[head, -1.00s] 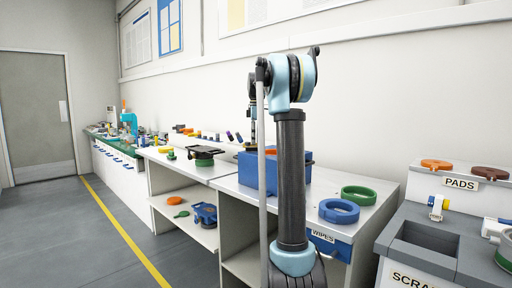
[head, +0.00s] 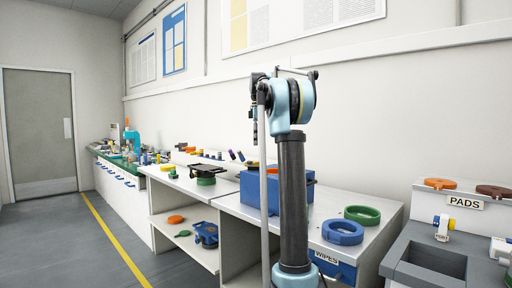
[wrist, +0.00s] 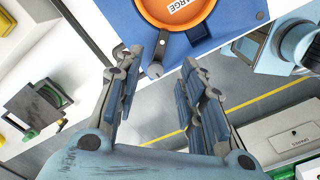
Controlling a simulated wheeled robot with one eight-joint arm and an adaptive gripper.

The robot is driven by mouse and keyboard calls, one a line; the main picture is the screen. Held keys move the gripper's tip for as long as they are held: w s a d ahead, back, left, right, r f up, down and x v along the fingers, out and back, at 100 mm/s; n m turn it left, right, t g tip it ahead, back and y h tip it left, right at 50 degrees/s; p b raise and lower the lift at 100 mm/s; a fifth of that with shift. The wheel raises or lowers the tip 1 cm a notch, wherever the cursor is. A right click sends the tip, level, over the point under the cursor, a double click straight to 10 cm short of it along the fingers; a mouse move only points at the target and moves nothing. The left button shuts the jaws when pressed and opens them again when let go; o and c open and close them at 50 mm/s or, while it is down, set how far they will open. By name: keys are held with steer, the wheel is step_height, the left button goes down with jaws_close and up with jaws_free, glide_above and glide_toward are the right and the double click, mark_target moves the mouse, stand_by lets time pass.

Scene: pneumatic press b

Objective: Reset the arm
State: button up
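My arm (head: 291,190) stands upright in front of the bench in the head view, bent over at its blue top joint. Its far end is mostly hidden behind that joint. In the wrist view my gripper (wrist: 166,68) is open, with a clear gap between its two fingers and nothing held. The fingers point toward a blue box (wrist: 225,35) that has an orange round part (wrist: 160,12) with a label on it. Whether the fingertips touch the box I cannot tell.
The bench holds a blue box (head: 304,195), a blue ring (head: 342,233) and a green ring (head: 362,215). A grey bin unit (head: 430,254) stands at right. A black plate (head: 203,170) sits further left. The floor with a yellow line (head: 125,238) is clear at left.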

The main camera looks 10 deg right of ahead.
steer(key=s+a+f+m+t, duration=0.1)
steer(key=s+f+m, duration=0.45)
steer(key=s, duration=0.75)
steer(key=s+a+f+m, duration=0.1)
steer(key=s+f+m, duration=0.2)
steer(key=s+f, duration=0.8)
steer(key=s+f+m+t, duration=0.1)
steer(key=s+f+m, duration=0.6)
steer(key=s+f, duration=1.5)
steer(key=shift+s+a+f+m, duration=0.15)
steer(key=shift+f+m, duration=0.2)
steer(key=shift+f, duration=0.5)
steer(key=shift+w+f, duration=0.2)
steer(key=shift+w, duration=0.25)
